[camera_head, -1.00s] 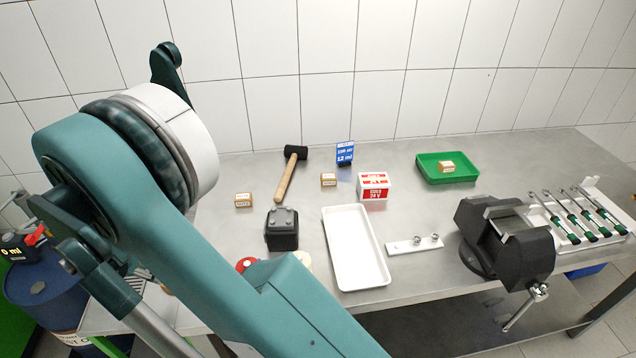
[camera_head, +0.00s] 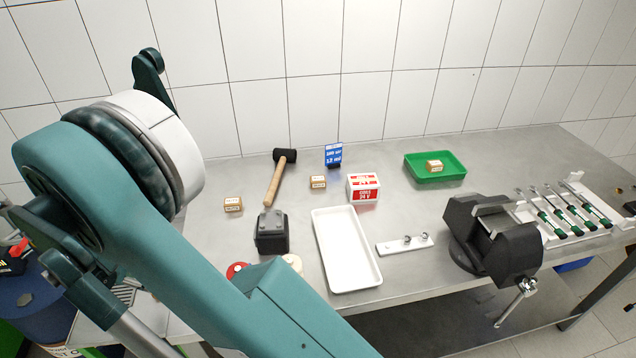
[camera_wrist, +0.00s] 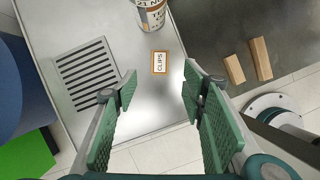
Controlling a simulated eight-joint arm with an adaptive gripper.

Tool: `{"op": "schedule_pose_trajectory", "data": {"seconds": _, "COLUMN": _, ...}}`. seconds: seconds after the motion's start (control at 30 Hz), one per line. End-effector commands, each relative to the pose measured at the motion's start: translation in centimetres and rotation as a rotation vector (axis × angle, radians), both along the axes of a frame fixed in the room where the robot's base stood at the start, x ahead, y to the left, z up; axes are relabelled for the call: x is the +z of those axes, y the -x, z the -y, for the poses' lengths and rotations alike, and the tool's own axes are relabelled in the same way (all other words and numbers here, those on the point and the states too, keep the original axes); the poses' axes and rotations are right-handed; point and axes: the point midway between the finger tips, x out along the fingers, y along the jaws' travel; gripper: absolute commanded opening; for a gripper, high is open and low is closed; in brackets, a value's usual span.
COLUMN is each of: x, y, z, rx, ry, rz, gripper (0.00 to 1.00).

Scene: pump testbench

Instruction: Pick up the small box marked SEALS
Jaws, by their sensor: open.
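Three small tan boxes with labels too small to read show in the head view. One is at the left of the bench (camera_head: 233,204), one in the middle beside the red and white carton (camera_head: 318,182), and one inside the green tray (camera_head: 434,166). I cannot tell which is marked SEALS. In the wrist view, my gripper (camera_wrist: 160,84) is open and empty above the bench corner. A small box marked CLIPS (camera_wrist: 160,63) lies beyond the fingertips, between them in the picture. My gripper is hidden in the head view.
A mallet (camera_head: 278,178), black block (camera_head: 271,231), blue display (camera_head: 333,155), red and white carton (camera_head: 363,188), white tray (camera_head: 320,224) and vise (camera_head: 492,240) stand on the bench. In the wrist view, a can (camera_wrist: 150,16) and a grate (camera_wrist: 88,76) lie near the CLIPS box.

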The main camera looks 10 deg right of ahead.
Motion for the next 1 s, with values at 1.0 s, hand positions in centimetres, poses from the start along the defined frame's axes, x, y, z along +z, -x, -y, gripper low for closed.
{"op": "schedule_pose_trajectory", "data": {"seconds": 1.0, "x": 21.4, "y": 0.0, "z": 0.0, "rx": 0.000, "ry": 0.000, "rz": 0.000, "gripper": 0.41}}
